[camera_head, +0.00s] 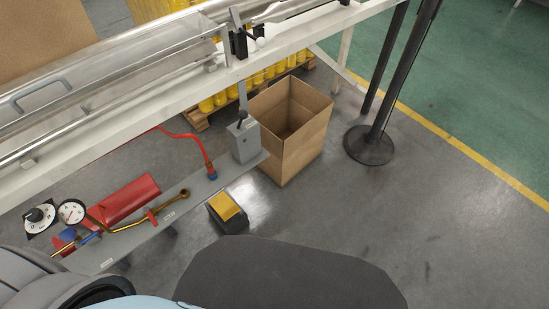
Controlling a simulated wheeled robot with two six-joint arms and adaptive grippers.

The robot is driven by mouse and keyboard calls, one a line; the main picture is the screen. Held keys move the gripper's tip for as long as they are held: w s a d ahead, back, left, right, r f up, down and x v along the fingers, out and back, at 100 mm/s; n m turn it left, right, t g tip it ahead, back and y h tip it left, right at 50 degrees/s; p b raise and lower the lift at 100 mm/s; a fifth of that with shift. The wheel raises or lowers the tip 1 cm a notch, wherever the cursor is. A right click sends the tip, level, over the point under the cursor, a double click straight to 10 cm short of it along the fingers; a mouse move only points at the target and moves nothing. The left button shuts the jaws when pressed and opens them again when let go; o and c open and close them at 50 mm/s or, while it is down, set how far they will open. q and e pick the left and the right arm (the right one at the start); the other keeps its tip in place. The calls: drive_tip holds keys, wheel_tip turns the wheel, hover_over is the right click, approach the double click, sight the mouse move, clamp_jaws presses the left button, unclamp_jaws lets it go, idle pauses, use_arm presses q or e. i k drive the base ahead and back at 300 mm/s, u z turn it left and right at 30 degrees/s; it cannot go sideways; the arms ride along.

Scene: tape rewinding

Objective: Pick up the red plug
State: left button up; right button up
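I cannot clearly make out a red plug in this view. A small red piece (151,216) sits on the brass pipe (128,226). Neither of my grippers is in view.
A long white machine frame (120,103) crosses the upper left. An open cardboard box (305,135) stands beside the shelf. A yellow-topped pedal (226,208) is on the floor. A black post base (368,146) stands right. Floor at right is clear.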

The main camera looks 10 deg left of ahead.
sight(208, 166)
drive_tip(key=z, duration=0.6)
drive_tip(key=k, duration=0.5)
drive_tip(key=u, duration=1.9)
